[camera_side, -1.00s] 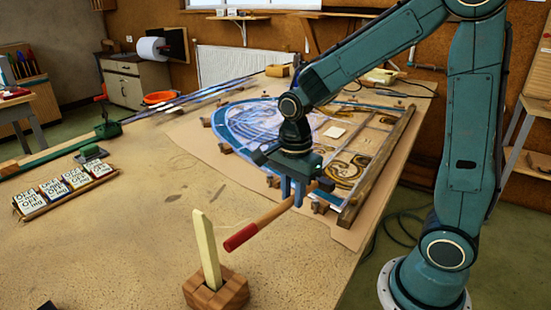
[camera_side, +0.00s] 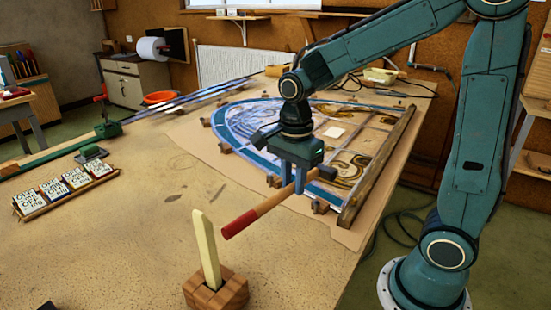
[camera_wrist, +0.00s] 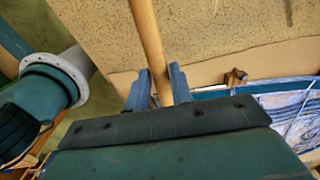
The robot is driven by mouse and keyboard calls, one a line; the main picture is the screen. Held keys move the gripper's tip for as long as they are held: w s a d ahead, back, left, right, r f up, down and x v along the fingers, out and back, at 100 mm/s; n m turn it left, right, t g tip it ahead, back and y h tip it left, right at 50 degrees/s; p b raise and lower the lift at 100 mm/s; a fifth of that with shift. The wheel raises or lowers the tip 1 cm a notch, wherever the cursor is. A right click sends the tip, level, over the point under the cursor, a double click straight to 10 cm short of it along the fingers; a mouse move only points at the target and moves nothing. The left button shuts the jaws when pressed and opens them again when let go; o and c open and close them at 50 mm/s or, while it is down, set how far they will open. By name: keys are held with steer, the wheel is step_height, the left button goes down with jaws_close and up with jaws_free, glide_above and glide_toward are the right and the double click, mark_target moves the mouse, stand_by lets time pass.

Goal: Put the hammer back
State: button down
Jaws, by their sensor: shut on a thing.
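The hammer (camera_side: 270,210) has a wooden handle with a red grip end and a dark head at its right end. My gripper (camera_side: 300,187) is shut on its handle, close to the head, and holds it roughly level, above the table's front right part. The red end points to the lower left in the side view. In the wrist view the handle (camera_wrist: 150,45) runs up from between my two blue fingers (camera_wrist: 161,88); the head is hidden there.
A wooden block (camera_side: 216,288) with a pale upright stick (camera_side: 207,250) stands at the table's front. The leaded panel (camera_side: 262,122) lies on brown paper behind my gripper, with small blocks around its edge. Lettered tiles (camera_side: 53,188) sit at the left. The table's middle is clear.

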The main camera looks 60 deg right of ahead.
mark_target(244, 264)
steer(key=n, duration=0.1)
steer(key=a+n, duration=0.1)
steer(key=w+a+n, duration=0.1)
steer(key=shift+w+f, duration=0.1)
steer(key=shift+f, duration=0.2)
steer(key=w+a+f+n, duration=0.1)
steer(key=a+n, duration=0.4)
steer(key=n, duration=0.3)
steer(key=w+a+f+n, duration=0.1)
steer(key=a+f+n, duration=0.1)
steer(key=a+n, duration=0.4)
steer(key=shift+w+a+f+n, duration=0.15)
steer(key=shift+w+f+n, duration=0.2)
steer(key=shift+n, duration=1.05)
steer(key=shift+f, duration=0.15)
steer(key=shift+f, duration=3.6)
